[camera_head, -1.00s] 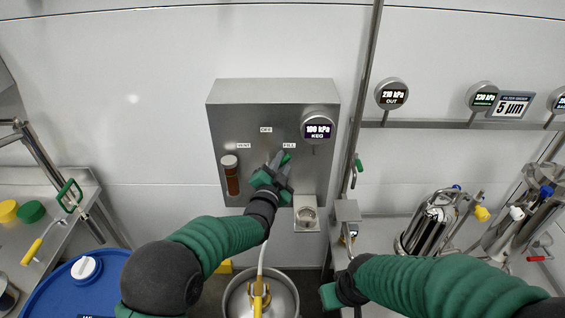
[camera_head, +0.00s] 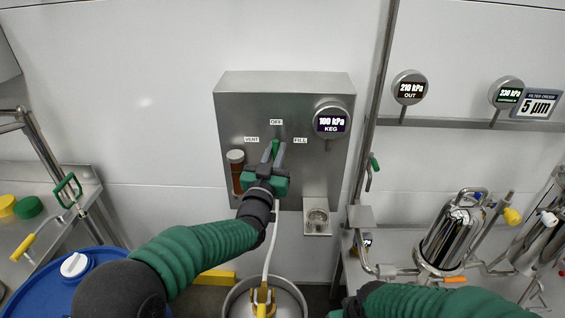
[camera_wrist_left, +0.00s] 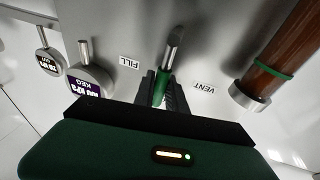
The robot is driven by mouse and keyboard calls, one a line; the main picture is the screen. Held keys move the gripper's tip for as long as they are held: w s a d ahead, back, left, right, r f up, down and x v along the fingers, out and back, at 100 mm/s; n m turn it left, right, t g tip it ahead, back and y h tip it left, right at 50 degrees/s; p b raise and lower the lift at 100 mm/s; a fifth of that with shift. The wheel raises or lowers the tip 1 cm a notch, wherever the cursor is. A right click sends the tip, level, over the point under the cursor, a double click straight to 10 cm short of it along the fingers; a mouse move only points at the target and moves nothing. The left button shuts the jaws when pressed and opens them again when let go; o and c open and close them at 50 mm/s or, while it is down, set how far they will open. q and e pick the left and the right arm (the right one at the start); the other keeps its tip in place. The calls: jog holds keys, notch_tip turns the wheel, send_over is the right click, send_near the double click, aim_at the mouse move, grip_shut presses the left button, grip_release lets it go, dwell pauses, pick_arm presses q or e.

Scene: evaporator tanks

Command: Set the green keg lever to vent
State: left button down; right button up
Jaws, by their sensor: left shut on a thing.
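The green-handled keg lever (camera_head: 276,148) is on the grey panel box (camera_head: 235,95) in the head view. It points up, between the VENT label (camera_head: 251,139) and the FILL label (camera_head: 300,140), roughly at the OFF label (camera_head: 276,122). My left gripper (camera_head: 275,158) is shut on its green handle. In the left wrist view, the fingers (camera_wrist_left: 161,92) enclose the green handle (camera_wrist_left: 160,88); the metal shaft (camera_wrist_left: 173,45) shows beyond. The labels are upside down there. My right gripper (camera_head: 342,312) barely shows at the bottom edge; its fingers cannot be made out.
The KEG gauge (camera_head: 331,121) reads 100 kPa, right of the lever. A steel keg (camera_head: 240,300) stands below. A vertical pipe (camera_head: 375,110) runs right of the panel.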

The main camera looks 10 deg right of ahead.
pick_arm(q)
jog(key=shift+w+a+f+n+t+y+b, duration=0.15)
jog(key=shift+a+f+n+t+y+b, duration=0.35)
jog(key=shift+n+b, duration=1.15)
jog(key=shift+w+a+f+n+t+y+b, duration=0.15)
jog(key=shift+a+f+n+y+b, duration=0.45)
jog(key=shift+n, duration=1.6)
jog(key=shift+w+a+f+n+t+y+b, duration=0.25)
jog(key=shift+a+n+y+b, duration=0.35)
jog(key=shift+a+n+b, duration=0.85)
jog(key=shift+s+d+n, duration=0.1)
jog(key=shift+d+n, duration=0.3)
jog(key=shift+n, duration=0.2)
jog(key=c, duration=1.4)
grip_release()
jog(key=shift+a+r, duration=0.1)
jog(key=shift+o, duration=0.2)
jog(key=shift+r, duration=0.15)
